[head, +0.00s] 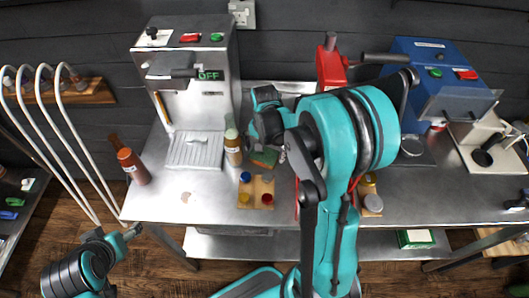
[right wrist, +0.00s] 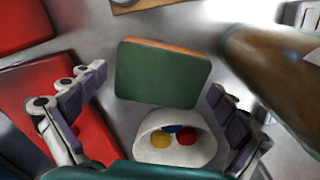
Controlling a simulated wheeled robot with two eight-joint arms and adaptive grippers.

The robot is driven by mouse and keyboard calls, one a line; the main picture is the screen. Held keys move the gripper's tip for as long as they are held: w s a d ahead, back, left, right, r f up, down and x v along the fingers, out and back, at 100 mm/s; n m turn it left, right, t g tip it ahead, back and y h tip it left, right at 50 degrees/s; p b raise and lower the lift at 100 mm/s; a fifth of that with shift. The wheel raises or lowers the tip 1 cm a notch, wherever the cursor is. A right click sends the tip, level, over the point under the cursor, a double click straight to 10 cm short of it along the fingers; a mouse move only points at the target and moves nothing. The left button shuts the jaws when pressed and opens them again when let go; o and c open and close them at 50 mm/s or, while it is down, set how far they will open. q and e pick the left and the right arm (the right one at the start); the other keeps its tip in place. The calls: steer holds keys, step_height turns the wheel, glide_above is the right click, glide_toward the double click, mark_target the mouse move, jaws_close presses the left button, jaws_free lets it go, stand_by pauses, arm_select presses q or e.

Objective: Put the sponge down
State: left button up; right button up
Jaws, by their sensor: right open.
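The sponge (right wrist: 163,73) is a block with a dark green face and an orange edge. In the right wrist view it lies between the spread fingers of my right gripper (right wrist: 158,87), with a gap on each side. My right gripper is open. In the head view the sponge (head: 264,158) shows just below the right gripper, over the steel table (head: 215,207), right of a brown bottle. The right arm hides part of this area. My left gripper (head: 131,231) is at the lower left, off the table's front edge; its jaws are too small to read.
A bottle (head: 233,150) stands close left of the sponge. A wooden board (head: 257,186) with coloured caps lies in front. A red bottle (head: 132,167) stands at the table's left. A steel machine (head: 190,95) stands behind. The table's front left is mostly clear.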

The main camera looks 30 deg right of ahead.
mark_target(264, 153)
steer(key=shift+r, duration=0.35)
step_height(264, 153, up, 12)
steer(key=p, duration=0.3)
steer(key=shift+f+p, duration=0.15)
steer(key=shift+p, duration=0.25)
